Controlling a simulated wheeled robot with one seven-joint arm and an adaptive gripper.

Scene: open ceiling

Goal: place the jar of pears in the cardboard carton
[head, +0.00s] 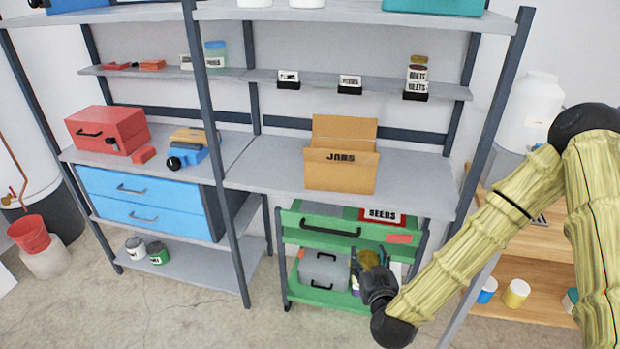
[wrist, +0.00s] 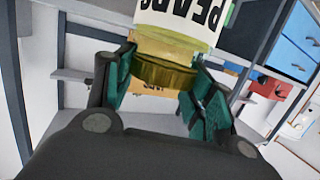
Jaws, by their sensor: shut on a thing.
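My gripper (head: 372,272) is shut on the jar of pears (head: 368,258), in front of the green cart and below the workbench top. In the wrist view the jar's pale label (wrist: 185,18) reads PEARS upside down, and its gold lid (wrist: 163,76) sits between the teal finger pads. The cardboard carton (head: 340,172), marked JARS, stands open with its flaps up on the bench, up and to the left of my gripper in the head view. A bit of it shows behind the jar in the wrist view (wrist: 152,88). I cannot see inside it.
The bench top (head: 262,170) is clear on both sides of the carton. A shelf (head: 320,83) with small labelled holders and stacked jars (head: 416,78) runs above it. The green cart (head: 325,232) carries a red SEEDS box (head: 382,216). A grey upright (head: 490,110) stands at right.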

